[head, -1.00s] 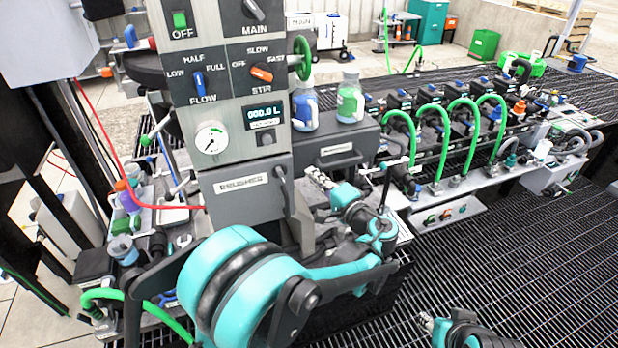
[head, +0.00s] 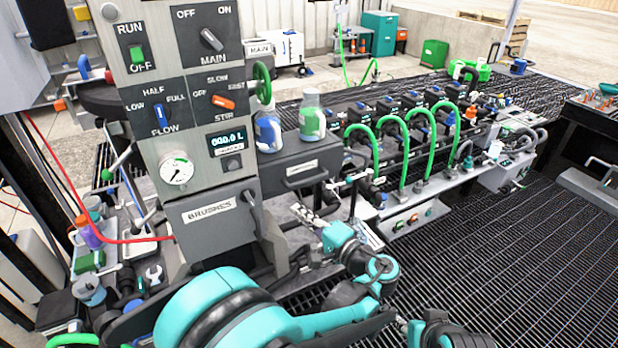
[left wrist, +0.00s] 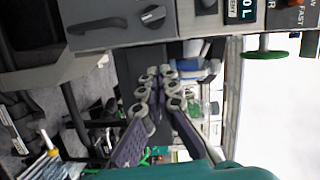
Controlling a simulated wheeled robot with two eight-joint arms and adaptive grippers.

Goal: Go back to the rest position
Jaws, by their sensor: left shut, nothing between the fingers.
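My left gripper (head: 312,214) is shut and empty. It stands in front of the grey machine, right of the BRUSHES door (head: 210,212) and below the grey drawer (head: 305,160). In the left wrist view its fingers (left wrist: 160,75) lie close together with nothing between them. My teal left arm crosses the bottom of the head view. Part of my right gripper (head: 404,324) shows at the bottom edge; its fingers are too small and cut off to tell their state.
The control panel (head: 190,95) rises close to my left arm. Two bottles stand on the drawer unit. A manifold with green hoses (head: 409,150) runs along the back right. Tools lie on a shelf at the lower left. The black floor grating (head: 500,260) at the right is clear.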

